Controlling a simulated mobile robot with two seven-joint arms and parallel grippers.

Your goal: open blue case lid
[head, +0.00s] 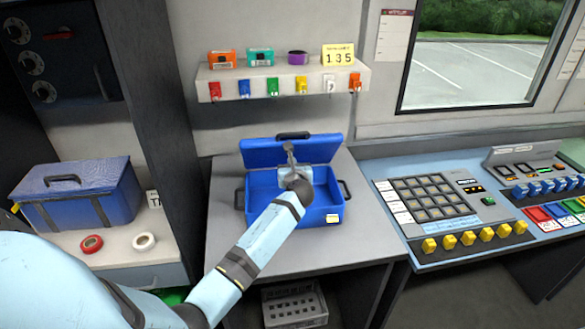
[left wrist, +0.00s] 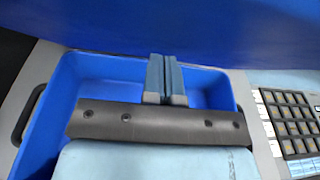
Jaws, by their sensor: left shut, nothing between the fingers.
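The blue case (head: 262,205) stands on the grey counter in the middle of the head view. Its lid (head: 262,152) is raised at the back, with a dark handle on its top edge, and the inside of the case looks empty. My left gripper (head: 289,150) is over the case, close in front of the lid. In the left wrist view my left gripper's fingers (left wrist: 162,62) are shut together with nothing between them. The lid (left wrist: 200,28) fills the top of that view and the case's blue inside (left wrist: 95,80) shows below. Whether the fingertips touch the lid I cannot tell. My right gripper is not seen.
A closed blue case (head: 85,192) sits on the left counter, with red tape (head: 91,244) and white tape (head: 144,242) before it. A shelf (head: 300,80) with small boxes and hanging tags is above. A control console (head: 450,215) is at right.

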